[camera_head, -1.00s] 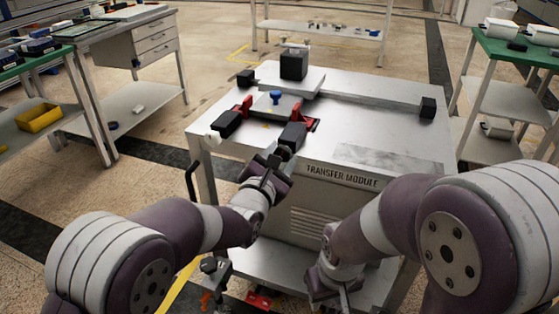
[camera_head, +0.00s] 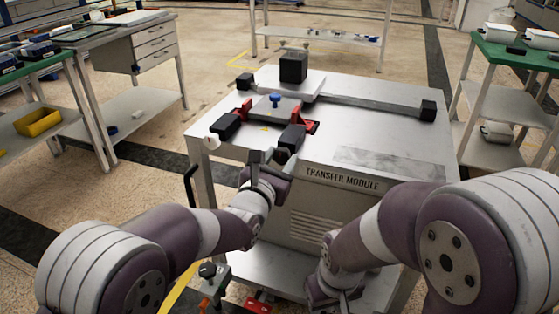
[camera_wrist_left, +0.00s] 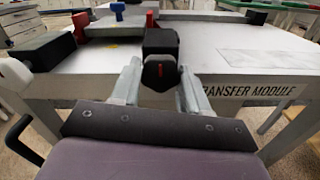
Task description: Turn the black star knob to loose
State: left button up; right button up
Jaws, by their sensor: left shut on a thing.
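The black star knob (camera_wrist_left: 160,76) is on the front of a black block (camera_wrist_left: 160,42) at the near edge of the metal table. A red mark on the knob stands about upright in the left wrist view. My left gripper (camera_head: 273,156) is at the table's front edge with one finger on each side of the knob, shut on it. The fingers show left and right of the knob in the wrist view (camera_wrist_left: 160,88). In the head view the knob is mostly hidden by the gripper. My right gripper (camera_head: 335,292) hangs low before the table; its fingers are unclear.
The table (camera_head: 375,130) carries a second black block (camera_head: 227,125), red clamps (camera_head: 309,127), a blue knob (camera_head: 275,100) and a tall black block (camera_head: 293,66). A black handle (camera_head: 190,185) juts from its left side. The table top's right part is mostly clear.

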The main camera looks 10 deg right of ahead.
pick_arm(q)
jog(key=shift+f, duration=0.15)
jog(key=o, duration=1.1)
jog(key=shift+c, duration=0.2)
jog(key=shift+s, duration=0.1)
jog(key=shift+s+a+r, duration=0.2)
jog(key=shift+s+a, duration=0.05)
jog(key=p+v, duration=0.2)
jog(key=v, duration=1)
jog(key=shift+f, duration=0.15)
